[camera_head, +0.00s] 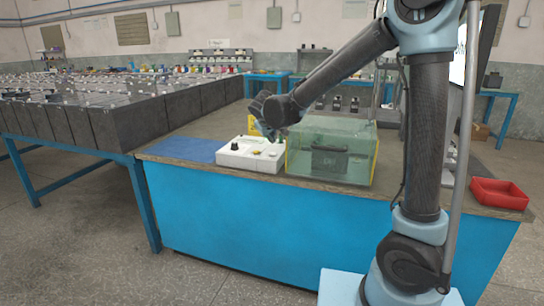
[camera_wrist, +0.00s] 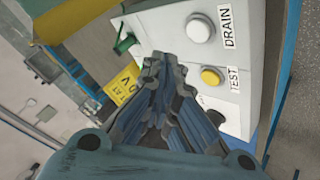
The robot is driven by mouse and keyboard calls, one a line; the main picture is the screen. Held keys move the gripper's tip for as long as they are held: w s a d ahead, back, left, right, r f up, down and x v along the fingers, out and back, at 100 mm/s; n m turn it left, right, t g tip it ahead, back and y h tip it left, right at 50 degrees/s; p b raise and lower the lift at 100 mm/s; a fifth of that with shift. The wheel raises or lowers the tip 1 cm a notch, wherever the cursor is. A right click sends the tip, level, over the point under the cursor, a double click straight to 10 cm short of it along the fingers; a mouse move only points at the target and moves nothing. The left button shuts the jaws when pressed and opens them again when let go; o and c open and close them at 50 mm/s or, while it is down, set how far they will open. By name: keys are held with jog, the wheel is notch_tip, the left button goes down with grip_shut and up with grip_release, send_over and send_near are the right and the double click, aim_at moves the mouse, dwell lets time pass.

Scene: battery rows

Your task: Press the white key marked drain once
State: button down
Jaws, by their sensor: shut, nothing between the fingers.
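The white control box (camera_head: 240,157) stands on the bench in the head view, and its top face (camera_wrist: 258,60) fills the upper right of the wrist view. The round white key (camera_wrist: 200,28) sits beside the printed word DRAIN. A yellow key (camera_wrist: 210,77) lies below it by the word TEST. My gripper (camera_wrist: 166,68) is shut and empty, its tips pointing at the box just left of the yellow key in the wrist view. In the head view my gripper (camera_head: 268,132) hangs over the box. I cannot tell whether it touches. A third control below TEST is partly hidden by my fingers.
A clear greenish tank (camera_head: 360,160) with a dark battery inside stands right beside the box. A blue mat (camera_head: 185,149) lies to its left. A red tray (camera_head: 498,194) sits at the bench's right end. Rows of dark batteries (camera_head: 120,125) fill the left.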

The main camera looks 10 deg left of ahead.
aim_at(271, 154)
jog(key=shift+f, duration=1.55)
jog(key=shift+f, duration=0.1)
jog(key=shift+s+f, duration=0.1)
jog(key=shift+f, duration=0.15)
jog(key=shift+f, duration=0.4)
dwell(1.0)
jog(key=shift+r, duration=0.1)
dwell(0.3)
jog(key=shift+r, duration=0.7)
jog(key=shift+r, duration=2.5)
